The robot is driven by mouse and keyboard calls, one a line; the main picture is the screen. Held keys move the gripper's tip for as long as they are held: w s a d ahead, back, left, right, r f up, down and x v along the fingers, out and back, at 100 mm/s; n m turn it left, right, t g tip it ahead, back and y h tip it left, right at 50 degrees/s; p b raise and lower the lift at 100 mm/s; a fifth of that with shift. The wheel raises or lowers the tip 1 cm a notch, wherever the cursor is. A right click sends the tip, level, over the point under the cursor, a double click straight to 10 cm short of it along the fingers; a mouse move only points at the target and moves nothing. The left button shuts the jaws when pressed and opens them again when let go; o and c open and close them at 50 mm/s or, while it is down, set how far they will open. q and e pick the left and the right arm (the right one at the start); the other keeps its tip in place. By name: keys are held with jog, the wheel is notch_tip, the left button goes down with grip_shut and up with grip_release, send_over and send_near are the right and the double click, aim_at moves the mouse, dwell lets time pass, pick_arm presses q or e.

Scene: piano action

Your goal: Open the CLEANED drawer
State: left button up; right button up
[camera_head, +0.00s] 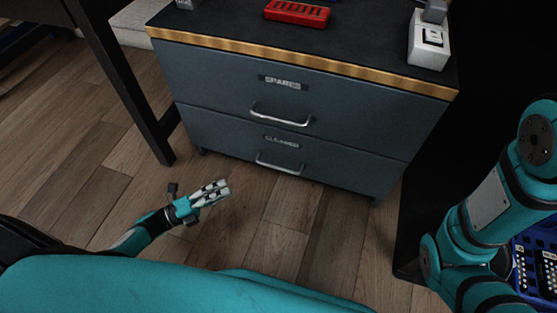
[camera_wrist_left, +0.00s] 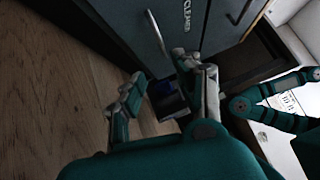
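The CLEANED drawer (camera_head: 330,168) is the lower blue-grey drawer of the cabinet in the head view, and it is shut. Its silver bar handle (camera_head: 280,165) sits below the CLEANED label (camera_head: 281,142). In the left wrist view, the handle (camera_wrist_left: 156,32) and label (camera_wrist_left: 186,15) show at the top. My left gripper (camera_head: 224,188) is low over the floor, left of and in front of the handle, apart from it. Its two fingers (camera_wrist_left: 168,78) stand apart in the left wrist view, with nothing held. My right arm is at the right; its gripper is out of frame.
The SPARES drawer (camera_head: 300,96) above is shut, with its own handle (camera_head: 281,117). On the cabinet top stand a red slotted block (camera_head: 297,13) and a white device (camera_head: 429,42). A dark table leg (camera_head: 135,95) is at the left. Wooden floor before the drawers is clear.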

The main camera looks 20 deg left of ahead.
aim_at(275, 168)
pick_arm(q)
jog(key=shift+b+x, duration=2.35)
jog(key=shift+x, duration=6.05)
jog(key=shift+s+d+r, duration=0.1)
jog(key=shift+s+r, duration=0.05)
grip_shut()
